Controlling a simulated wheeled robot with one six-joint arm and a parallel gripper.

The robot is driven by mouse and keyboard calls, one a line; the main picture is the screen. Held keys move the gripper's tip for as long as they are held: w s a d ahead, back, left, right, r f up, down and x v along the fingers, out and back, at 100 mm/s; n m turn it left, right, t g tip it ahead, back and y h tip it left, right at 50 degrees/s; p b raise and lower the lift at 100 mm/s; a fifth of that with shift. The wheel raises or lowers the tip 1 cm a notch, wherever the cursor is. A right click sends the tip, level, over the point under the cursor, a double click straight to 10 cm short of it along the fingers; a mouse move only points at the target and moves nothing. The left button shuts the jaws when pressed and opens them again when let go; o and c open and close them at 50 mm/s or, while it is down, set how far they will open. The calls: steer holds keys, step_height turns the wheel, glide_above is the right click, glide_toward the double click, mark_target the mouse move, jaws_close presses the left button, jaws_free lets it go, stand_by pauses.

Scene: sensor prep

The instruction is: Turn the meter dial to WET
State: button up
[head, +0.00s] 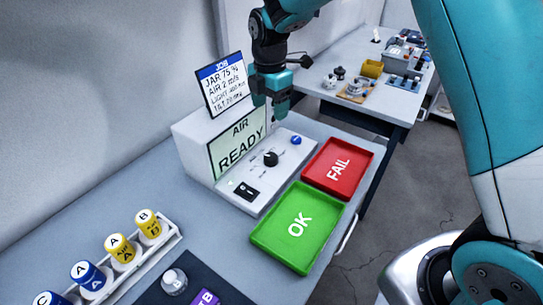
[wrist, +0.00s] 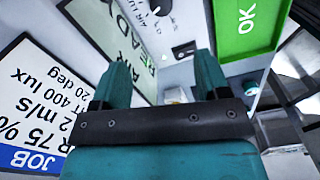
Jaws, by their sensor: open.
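The meter (head: 195,140) is a white box with a screen reading AIR READY (head: 238,143) and a low sloping panel in front. On the panel sits a round black dial (head: 270,158); its pointer direction is too small to read in the head view. In the wrist view the dial (wrist: 158,6) is cut by the top edge, beside partly readable labels AIR and LUX. My gripper (head: 271,104) is open and empty, above the far end of the meter, apart from the dial. Its two teal fingers (wrist: 160,80) also show in the wrist view.
A JOB card (head: 224,85) stands on the meter close to my gripper. The panel also has a black switch (head: 245,191) and a blue button (head: 296,140). Green OK (head: 277,238) and red FAIL (head: 322,177) trays lie beside it. A rack (head: 168,243) of jars stands nearer.

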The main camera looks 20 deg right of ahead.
mark_target(271, 156)
step_height(271, 156, down, 16)
steer(key=p, duration=0.3)
steer(key=shift+f, duration=0.25)
